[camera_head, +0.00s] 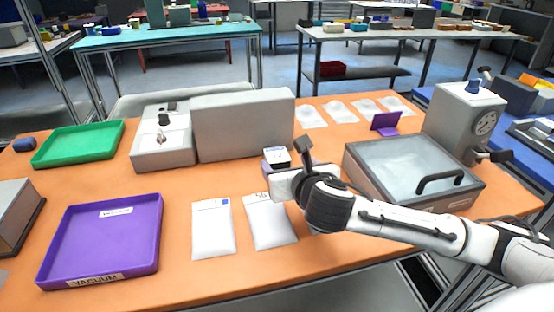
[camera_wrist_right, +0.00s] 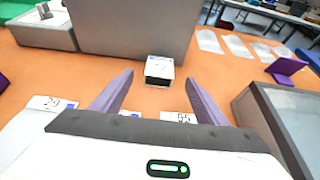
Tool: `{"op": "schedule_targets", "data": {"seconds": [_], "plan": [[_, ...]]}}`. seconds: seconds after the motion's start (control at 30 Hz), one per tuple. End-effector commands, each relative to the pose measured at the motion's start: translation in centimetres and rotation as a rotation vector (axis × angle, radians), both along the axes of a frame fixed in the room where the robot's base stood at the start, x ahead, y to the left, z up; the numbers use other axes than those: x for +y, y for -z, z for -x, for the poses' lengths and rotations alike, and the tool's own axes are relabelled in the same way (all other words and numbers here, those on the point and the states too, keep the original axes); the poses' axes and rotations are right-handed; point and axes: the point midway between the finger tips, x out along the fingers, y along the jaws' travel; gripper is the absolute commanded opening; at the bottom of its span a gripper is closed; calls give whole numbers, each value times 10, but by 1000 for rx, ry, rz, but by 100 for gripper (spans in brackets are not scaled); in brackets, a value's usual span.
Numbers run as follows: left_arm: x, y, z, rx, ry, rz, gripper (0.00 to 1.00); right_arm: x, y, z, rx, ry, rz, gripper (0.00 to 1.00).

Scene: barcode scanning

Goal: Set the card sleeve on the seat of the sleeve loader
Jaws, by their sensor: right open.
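A small white box (camera_head: 277,157) with a dark front face stands in front of the big grey block; it may be the card sleeve, but I cannot tell for sure. It also shows in the right wrist view (camera_wrist_right: 159,70), ahead of and between the fingertips, apart from them. My right gripper (camera_wrist_right: 158,82) is open and empty, its purple fingers spread. In the head view its wrist partly hides the fingers. A small purple stand (camera_head: 385,123) is at the back right. I cannot tell which fixture is the sleeve loader. My left gripper is not in view.
Two white pouches (camera_head: 212,228) (camera_head: 270,222) lie at the front. A purple tray (camera_head: 97,279) and green tray (camera_head: 78,146) are at left. A grey block (camera_head: 243,124) stands behind; a lidded grey machine (camera_head: 395,165) is at right. Several white sheets (camera_head: 338,111) lie at the back.

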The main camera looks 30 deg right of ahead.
Motion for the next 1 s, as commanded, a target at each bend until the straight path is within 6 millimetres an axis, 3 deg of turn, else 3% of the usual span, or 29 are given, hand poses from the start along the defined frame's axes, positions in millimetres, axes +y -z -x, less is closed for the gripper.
{"op": "schedule_targets", "data": {"seconds": [0.6, 0.9, 1.0], "plan": [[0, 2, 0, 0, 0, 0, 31, -19, 27, -66, -1, 2, -4, 67], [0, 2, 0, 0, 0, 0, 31, -20, 29, -71, -2, 1, -4, 67], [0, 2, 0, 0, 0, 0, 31, -20, 29, -71, -2, 1, -4, 54]]}}
